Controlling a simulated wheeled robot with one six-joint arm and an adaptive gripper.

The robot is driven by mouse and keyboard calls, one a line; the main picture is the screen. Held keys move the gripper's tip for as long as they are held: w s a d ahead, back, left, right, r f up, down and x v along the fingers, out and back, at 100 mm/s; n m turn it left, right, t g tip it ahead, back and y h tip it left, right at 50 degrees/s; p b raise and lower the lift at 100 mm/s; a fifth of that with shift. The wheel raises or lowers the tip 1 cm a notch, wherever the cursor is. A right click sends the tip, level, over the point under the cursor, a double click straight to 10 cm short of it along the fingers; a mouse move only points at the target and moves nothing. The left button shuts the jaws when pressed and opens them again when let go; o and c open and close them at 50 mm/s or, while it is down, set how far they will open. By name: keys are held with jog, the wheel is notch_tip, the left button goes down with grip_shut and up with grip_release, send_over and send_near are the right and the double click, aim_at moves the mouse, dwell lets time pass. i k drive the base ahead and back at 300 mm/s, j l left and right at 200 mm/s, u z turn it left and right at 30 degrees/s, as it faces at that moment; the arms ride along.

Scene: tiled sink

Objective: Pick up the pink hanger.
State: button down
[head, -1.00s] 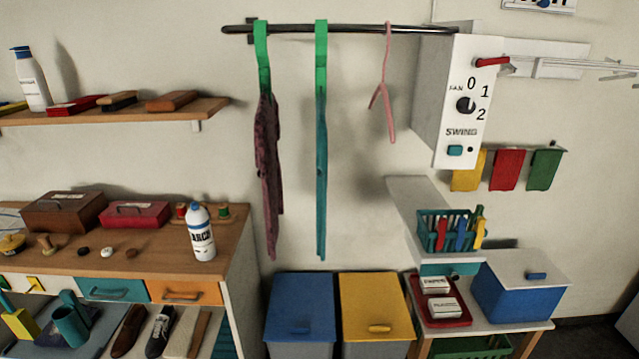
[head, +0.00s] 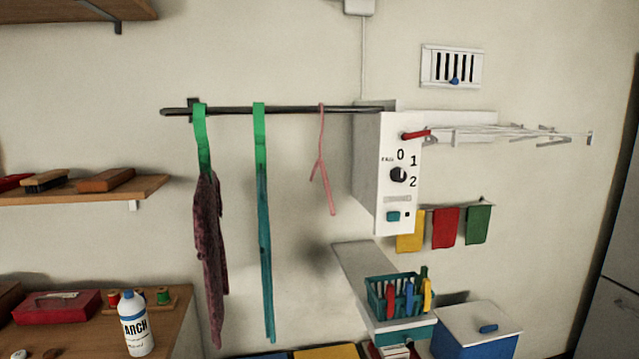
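The pink hanger (head: 321,166) hangs by its hook from a dark wall rail (head: 280,110), near the rail's right end. It is seen nearly edge-on and bears no garment. To its left, two green hangers hang from the same rail. One (head: 202,140) carries a dark purple patterned garment (head: 209,250), the other (head: 260,135) a teal garment (head: 266,260). My gripper is not in view.
A white control box (head: 380,170) with a dial and a red lever (head: 415,134) stands right of the hanger. A wire drying rack (head: 500,135) extends beyond it. Below are a white ledge (head: 355,270) and a teal basket (head: 385,310). Wall shelves are at left.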

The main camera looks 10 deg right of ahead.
aim_at(320, 162)
jog(key=i+l, duration=0.5)
jog(key=l, duration=0.2)
jog(key=i+l, duration=0.2)
jog(key=l, duration=0.15)
jog(key=i+u, duration=0.05)
